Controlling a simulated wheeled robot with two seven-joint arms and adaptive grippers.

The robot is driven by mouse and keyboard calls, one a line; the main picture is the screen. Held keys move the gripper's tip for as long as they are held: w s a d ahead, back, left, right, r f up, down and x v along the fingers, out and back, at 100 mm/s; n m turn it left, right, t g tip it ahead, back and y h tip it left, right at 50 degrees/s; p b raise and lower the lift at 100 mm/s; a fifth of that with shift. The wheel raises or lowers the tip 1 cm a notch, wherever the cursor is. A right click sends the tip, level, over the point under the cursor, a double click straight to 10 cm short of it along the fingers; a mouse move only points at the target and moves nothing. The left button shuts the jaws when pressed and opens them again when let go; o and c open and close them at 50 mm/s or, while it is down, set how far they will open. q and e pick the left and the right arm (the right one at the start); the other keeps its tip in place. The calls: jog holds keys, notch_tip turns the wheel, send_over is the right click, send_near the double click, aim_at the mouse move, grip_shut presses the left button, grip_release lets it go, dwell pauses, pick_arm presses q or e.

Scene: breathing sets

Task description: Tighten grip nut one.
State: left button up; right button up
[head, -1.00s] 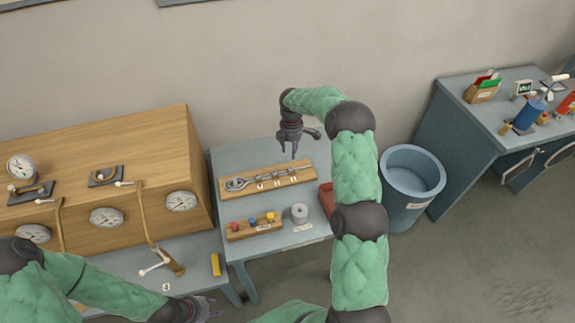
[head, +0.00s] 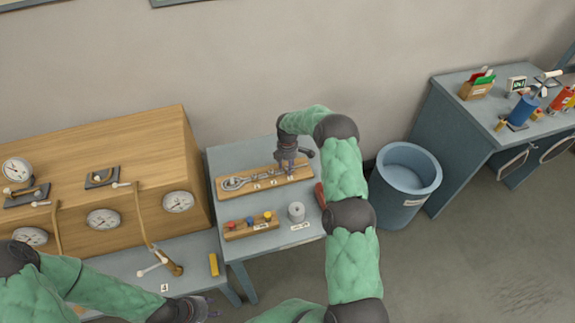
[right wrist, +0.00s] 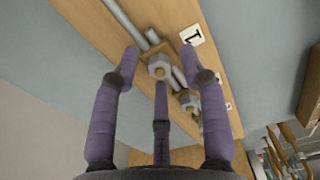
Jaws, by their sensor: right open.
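A wooden board (head: 222,195) with a metal rod assembly (head: 236,183) lies on the small table. In the right wrist view, a hex nut (right wrist: 160,66) sits beside a tag marked 1 (right wrist: 191,34); a second hex nut (right wrist: 189,101) is further along the board. My right gripper (head: 287,174) is over the right end of the board, pointing down. In the right wrist view, its three fingers (right wrist: 160,58) are spread around the nut by tag 1, with gaps visible. My left gripper (head: 208,306) is low at the picture's bottom, away from the board; its jaws are unclear.
A block with coloured knobs (head: 250,227) and a grey cylinder (head: 296,211) stand at the table's front. A red tray (head: 320,195) is partly hidden behind my right arm. A blue bin (head: 405,190) stands right of the table, a gauge cabinet (head: 140,150) left.

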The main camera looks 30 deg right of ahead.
grip_shut()
